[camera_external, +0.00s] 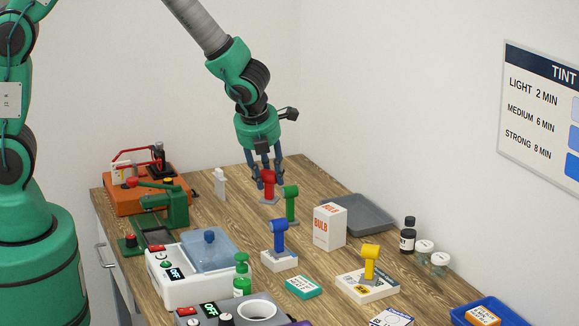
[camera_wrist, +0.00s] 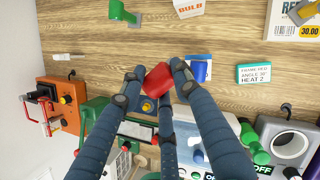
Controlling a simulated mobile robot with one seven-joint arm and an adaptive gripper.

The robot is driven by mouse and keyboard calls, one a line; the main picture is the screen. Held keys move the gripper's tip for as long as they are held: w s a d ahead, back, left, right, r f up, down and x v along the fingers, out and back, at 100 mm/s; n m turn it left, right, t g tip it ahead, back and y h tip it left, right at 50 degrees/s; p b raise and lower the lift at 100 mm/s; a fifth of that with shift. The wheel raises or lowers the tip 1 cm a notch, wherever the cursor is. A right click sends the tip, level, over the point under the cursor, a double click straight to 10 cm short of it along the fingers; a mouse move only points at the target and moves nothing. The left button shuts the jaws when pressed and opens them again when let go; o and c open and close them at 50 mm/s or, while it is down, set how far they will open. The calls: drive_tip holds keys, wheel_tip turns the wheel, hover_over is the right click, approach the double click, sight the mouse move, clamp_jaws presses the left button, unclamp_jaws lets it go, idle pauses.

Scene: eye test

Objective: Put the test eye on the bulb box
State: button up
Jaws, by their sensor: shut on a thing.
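The bulb box (camera_external: 330,227) is a white upright carton with orange lettering, standing on the wooden table. Its edge shows at the top of the wrist view (camera_wrist: 190,9). My gripper (camera_external: 268,176) is shut on a red-headed test piece (camera_external: 269,181), to the left of and behind the box. In the wrist view its red head (camera_wrist: 158,78) sits between my fingertips (camera_wrist: 156,82). Its small grey base is low over or on the table; I cannot tell which. Similar pieces are green (camera_external: 291,204), blue (camera_external: 279,238) and yellow (camera_external: 371,261). No label shows which is the test eye.
The green piece stands close beside the red one, between it and the box. A grey tray (camera_external: 372,216) lies behind the box. A dark bottle (camera_external: 408,236) and jars are to the right. A white heated bath (camera_external: 190,285) and an orange device (camera_external: 120,203) stand left.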

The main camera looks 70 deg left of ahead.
drive_tip(key=shift+w+d+r, duration=0.2)
drive_tip(key=shift+w+d, duration=0.05)
drive_tip(key=shift+d, duration=0.1)
hover_over(330, 209)
drive_tip(key=shift+f+p, duration=0.35)
drive_tip(key=shift+f, duration=0.45)
drive_tip(key=shift+s, duration=0.1)
drive_tip(key=shift+d+f, duration=0.1)
drive_tip(key=shift+f, duration=1.65)
drive_tip(key=shift+f, duration=0.1)
